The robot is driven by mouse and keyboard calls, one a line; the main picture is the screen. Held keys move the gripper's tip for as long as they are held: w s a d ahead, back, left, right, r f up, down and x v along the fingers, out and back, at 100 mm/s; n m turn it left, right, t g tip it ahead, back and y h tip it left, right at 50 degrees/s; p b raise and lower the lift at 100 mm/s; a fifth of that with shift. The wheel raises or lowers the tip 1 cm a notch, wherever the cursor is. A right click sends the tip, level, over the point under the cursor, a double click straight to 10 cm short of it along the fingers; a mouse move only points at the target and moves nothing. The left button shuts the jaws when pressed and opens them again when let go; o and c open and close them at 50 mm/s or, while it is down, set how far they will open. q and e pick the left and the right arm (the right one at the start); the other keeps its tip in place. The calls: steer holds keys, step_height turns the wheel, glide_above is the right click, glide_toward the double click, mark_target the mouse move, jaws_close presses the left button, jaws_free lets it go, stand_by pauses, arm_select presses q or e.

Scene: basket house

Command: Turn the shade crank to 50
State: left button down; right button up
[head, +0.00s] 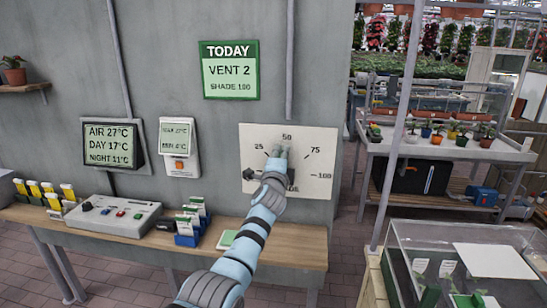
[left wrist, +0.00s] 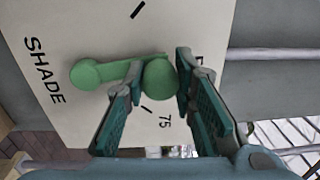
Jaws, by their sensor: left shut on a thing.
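The shade dial is a pale square panel (head: 308,180) on the grey wall, marked 25, 50, 75 and 100. In the left wrist view the panel (left wrist: 60,125) shows the word SHADE. The green crank (left wrist: 118,73) has a round hub at left and a round knob (left wrist: 160,78) at its other end. My left gripper (head: 279,153) is at the dial just below the 50 label. In the left wrist view the gripper (left wrist: 158,84) is shut on the knob. The crank points up towards 50; the fingers hide the mark there. My right gripper is out of view.
A green-framed sign (head: 231,70) reads TODAY, VENT 2, SHADE 100. A wooden bench (head: 290,243) below the dial bears a grey control box (head: 113,216) and seed packets. A glass case (head: 455,235) stands at the right front.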

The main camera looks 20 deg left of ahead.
arm_select(q)
steer(key=shift+w+d+m, duration=0.1)
steer(key=shift+d+m, duration=0.45)
steer(key=shift+m, duration=0.25)
steer(key=c, duration=1.3)
jaws_free()
steer(key=v, duration=1.2)
